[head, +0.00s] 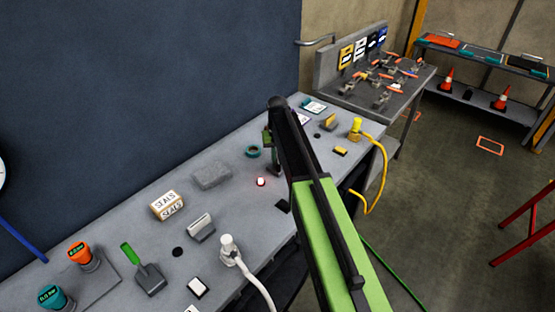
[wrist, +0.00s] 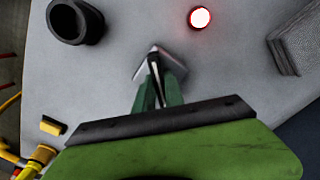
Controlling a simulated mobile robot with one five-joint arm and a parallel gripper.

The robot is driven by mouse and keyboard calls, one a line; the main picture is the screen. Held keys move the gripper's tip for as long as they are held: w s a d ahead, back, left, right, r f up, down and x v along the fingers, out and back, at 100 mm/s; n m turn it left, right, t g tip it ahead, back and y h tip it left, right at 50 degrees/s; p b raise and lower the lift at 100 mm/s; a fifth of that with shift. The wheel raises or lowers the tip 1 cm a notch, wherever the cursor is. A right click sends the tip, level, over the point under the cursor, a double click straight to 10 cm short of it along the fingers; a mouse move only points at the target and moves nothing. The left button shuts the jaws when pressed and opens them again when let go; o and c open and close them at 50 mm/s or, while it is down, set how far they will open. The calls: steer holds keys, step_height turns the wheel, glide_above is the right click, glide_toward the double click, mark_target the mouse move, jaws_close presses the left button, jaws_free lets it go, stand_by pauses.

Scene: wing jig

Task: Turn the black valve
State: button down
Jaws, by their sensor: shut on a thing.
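My gripper (wrist: 157,82) points down at the bench, with its green fingers shut close together on a thin dark part. That part, apparently the black valve's handle (wrist: 153,62), stands over a small light-grey plate. The fingers hide most of it, so its turn angle cannot be told. In the head view my gripper (head: 274,166) is low over the bench, partly hidden by my arm.
A lit red button (wrist: 200,18) and a black round cup-like thing (wrist: 76,20) are near the gripper. A grey block (head: 212,175), a teal ring (head: 253,151) and a yellow connector (head: 355,128) with its cable also stand on the grey bench (head: 130,212).

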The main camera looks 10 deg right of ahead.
mark_target(278, 159)
steer(key=n, duration=0.4)
steer(key=shift+s+a+n, duration=0.1)
steer(key=shift+n, duration=2.1)
steer(key=c, duration=1.4)
jaws_free()
steer(key=shift+c, duration=0.2)
step_height(278, 159, up, 17)
steer(key=p, duration=1.7)
steer(key=shift+r, duration=0.2)
